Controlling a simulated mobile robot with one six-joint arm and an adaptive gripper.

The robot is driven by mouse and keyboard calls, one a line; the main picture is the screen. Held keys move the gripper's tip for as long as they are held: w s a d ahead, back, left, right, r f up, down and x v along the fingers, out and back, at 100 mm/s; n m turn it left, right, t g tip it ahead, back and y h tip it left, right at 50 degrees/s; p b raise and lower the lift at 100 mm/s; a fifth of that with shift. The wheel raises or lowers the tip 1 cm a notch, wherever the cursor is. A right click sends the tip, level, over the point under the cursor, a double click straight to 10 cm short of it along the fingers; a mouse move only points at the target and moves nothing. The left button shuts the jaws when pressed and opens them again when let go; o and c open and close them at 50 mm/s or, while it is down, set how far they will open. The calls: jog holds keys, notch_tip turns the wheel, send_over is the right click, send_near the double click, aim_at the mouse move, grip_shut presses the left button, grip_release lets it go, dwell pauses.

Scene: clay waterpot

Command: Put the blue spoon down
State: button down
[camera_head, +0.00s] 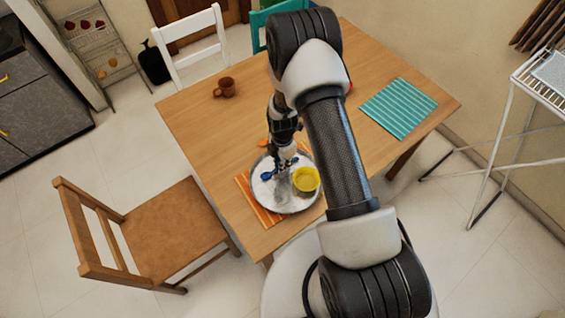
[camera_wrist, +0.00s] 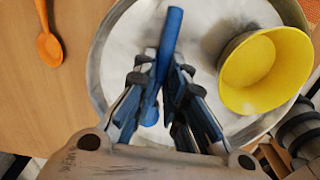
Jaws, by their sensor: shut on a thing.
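The blue spoon (camera_head: 268,175) is in my gripper (camera_head: 284,164), over the round silver tray (camera_head: 289,208). In the wrist view the blue spoon (camera_wrist: 169,40) runs between the two fingers of my gripper (camera_wrist: 166,75), which are shut on it. Its far end points up the picture and its lower part is partly hidden by the fingers. I cannot tell whether the spoon touches the tray (camera_wrist: 110,50).
A yellow bowl (camera_wrist: 265,70) sits on the tray, right of my gripper. An orange spoon (camera_wrist: 48,42) lies on the wooden table (camera_head: 200,120) beside the tray. A brown mug (camera_head: 225,88) and a teal striped mat (camera_head: 399,108) stand farther off. A wooden chair (camera_head: 165,220) is at the left.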

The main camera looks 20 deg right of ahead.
jog(key=shift+f, duration=0.15)
jog(key=c, duration=1.6)
grip_release()
jog(key=shift+c, duration=0.2)
